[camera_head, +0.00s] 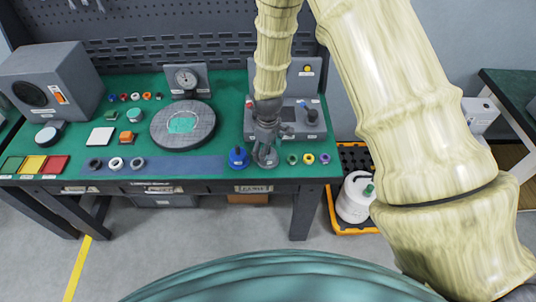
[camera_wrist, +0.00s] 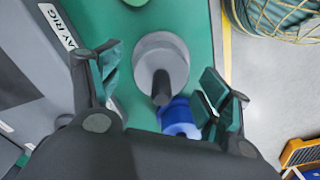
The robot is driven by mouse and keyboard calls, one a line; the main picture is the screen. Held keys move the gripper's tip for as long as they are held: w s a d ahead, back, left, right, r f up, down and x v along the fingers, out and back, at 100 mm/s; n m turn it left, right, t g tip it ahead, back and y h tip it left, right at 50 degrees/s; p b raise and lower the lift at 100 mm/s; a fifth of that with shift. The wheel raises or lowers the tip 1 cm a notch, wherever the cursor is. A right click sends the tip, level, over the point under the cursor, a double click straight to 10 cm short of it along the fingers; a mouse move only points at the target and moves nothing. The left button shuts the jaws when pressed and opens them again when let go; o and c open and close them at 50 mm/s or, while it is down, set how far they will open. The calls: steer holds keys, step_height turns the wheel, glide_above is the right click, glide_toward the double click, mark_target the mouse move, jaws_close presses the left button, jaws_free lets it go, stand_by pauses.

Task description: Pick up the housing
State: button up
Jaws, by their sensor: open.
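My gripper (camera_head: 266,146) is open above the front edge of the green workbench, pointing down. It also shows in the wrist view (camera_wrist: 160,78), with one finger on each side. Between and beyond the fingers is a grey round part with a dark upright post, which looks like the housing (camera_wrist: 152,48). In the head view this grey part (camera_head: 266,161) is partly hidden behind the fingers. A blue stepped part (camera_head: 238,158) stands just left of it. In the wrist view the blue part (camera_wrist: 178,118) is close to the right finger. I cannot tell whether either finger touches anything.
A grey rig box (camera_head: 304,128) stands just behind my gripper. Small coloured rings (camera_head: 308,158) lie to the right near the edge. A round dark plate (camera_head: 165,137) and several small parts are to the left. The orange-edged tray (camera_head: 340,218) is on the floor.

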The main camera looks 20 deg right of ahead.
steer(key=shift+f+p, duration=0.3)
steer(key=shift+f, duration=0.85)
steer(key=c, duration=1.6)
steer(key=shift+r, duration=0.15)
